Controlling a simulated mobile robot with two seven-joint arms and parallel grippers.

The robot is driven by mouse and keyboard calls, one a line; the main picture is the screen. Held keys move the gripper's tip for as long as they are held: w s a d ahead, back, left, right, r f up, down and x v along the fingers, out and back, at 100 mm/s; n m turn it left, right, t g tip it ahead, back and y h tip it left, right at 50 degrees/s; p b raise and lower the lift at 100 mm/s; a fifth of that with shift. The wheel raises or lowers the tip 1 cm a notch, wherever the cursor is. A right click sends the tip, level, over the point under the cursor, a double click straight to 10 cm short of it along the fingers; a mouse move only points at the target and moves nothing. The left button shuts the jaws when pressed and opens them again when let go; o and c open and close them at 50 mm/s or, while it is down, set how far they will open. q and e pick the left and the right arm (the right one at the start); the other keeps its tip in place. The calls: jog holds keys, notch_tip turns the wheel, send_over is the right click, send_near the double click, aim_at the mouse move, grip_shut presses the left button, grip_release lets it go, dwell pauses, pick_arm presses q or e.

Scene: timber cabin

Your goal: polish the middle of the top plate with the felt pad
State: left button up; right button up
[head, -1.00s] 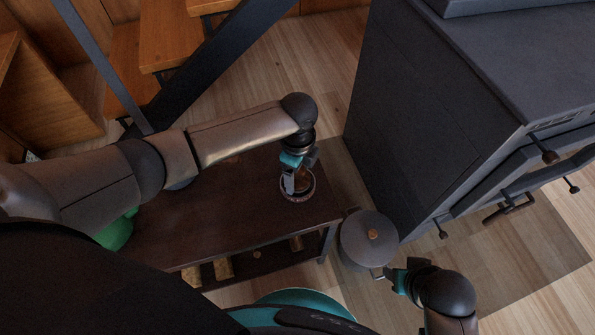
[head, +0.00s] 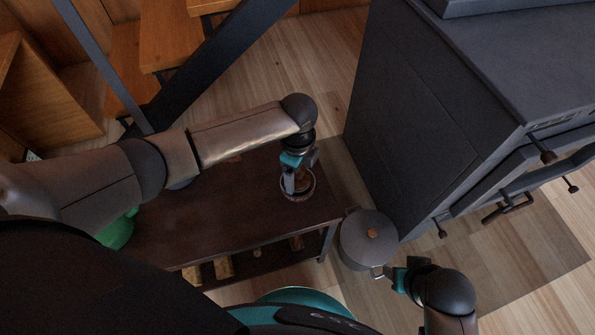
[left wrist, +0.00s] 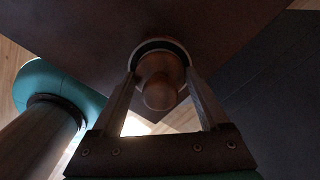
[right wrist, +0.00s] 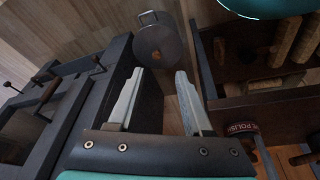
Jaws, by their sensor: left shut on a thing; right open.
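The stove's dark top plate (head: 510,50) is at the upper right of the head view, bare in the part that shows. My left gripper (head: 294,188) points down over a round polish tin (head: 284,193) on the dark bench. In the left wrist view its fingers are shut on a rounded copper-brown knob, seemingly the handle of the felt pad (left wrist: 160,85). The pad's underside is hidden; I cannot tell whether it touches the tin. My right gripper (head: 393,278) is open and empty beside the pot. The tin's POLISH label (right wrist: 241,127) shows in the right wrist view.
A lidded grey pot (head: 355,240) stands between the bench (head: 220,215) and the stove. A green object (head: 117,233) is partly hidden behind my left arm. Logs (head: 223,267) lie on the bench's lower shelf. Stairs (head: 170,35) rise behind. The bench's middle is clear.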

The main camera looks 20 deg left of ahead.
pick_arm(q)
jog(key=shift+s+f, duration=0.1)
jog(key=shift+r+p, duration=0.4)
jog(key=shift+p, duration=0.05)
jog(key=shift+r+p, duration=0.85)
jog(key=shift+p, duration=0.1)
jog(key=shift+r+p, duration=0.8)
jog(key=shift+p, duration=0.1)
jog(key=shift+r+p, duration=0.75)
jog(key=shift+p, duration=0.2)
jog(key=shift+r+p, duration=0.75)
jog(key=shift+p, duration=0.15)
pick_arm(e)
jog(key=s+d+f, duration=0.2)
jog(key=s+f, duration=0.2)
jog(key=f, duration=0.3)
jog(key=s+d+f+g, duration=0.1)
jog(key=s+d+f, duration=0.2)
jog(key=s+f, duration=0.2)
jog(key=shift+s+d+f+h, duration=0.15)
jog(key=shift+d+f+h, duration=0.2)
jog(key=shift+f, duration=0.85)
pick_arm(q)
jog(key=shift+r, duration=0.1)
pick_arm(e)
jog(key=shift+a, duration=0.1)
